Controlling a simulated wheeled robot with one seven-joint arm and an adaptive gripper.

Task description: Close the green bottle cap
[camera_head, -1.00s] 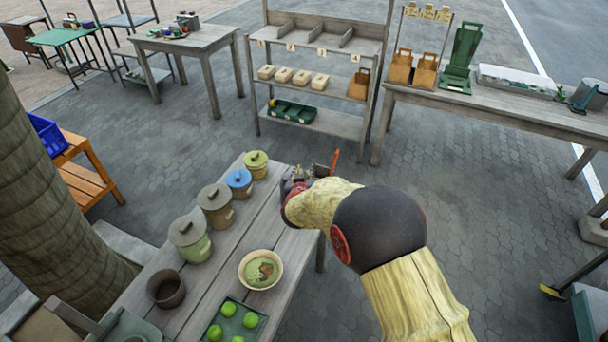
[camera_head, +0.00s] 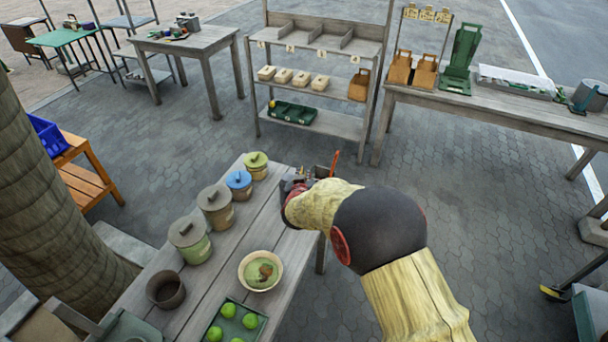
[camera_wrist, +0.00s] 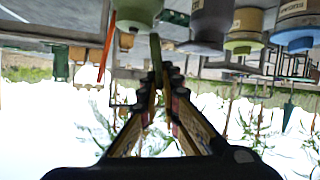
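On the wooden table stand a jar with a yellow-green lid (camera_head: 257,159) and a jar with a green body and grey-green lid (camera_head: 194,245); both lids are on. My gripper (camera_wrist: 162,80) is past the table's far right corner in the head view, largely hidden by my arm. In the wrist view its fingers close to a narrow gap around a slim dark-green piece (camera_wrist: 155,47), which sticks out beyond the tips. Its full shape is unclear.
The table also carries a blue-lidded jar (camera_head: 239,181), a brown-lidded jar (camera_head: 215,200), an empty dark pot (camera_head: 166,289), a bowl (camera_head: 246,283) and a green tray (camera_head: 235,310) of green fruit. A red-orange stick (camera_head: 335,163) stands near my gripper. Open paving lies beyond.

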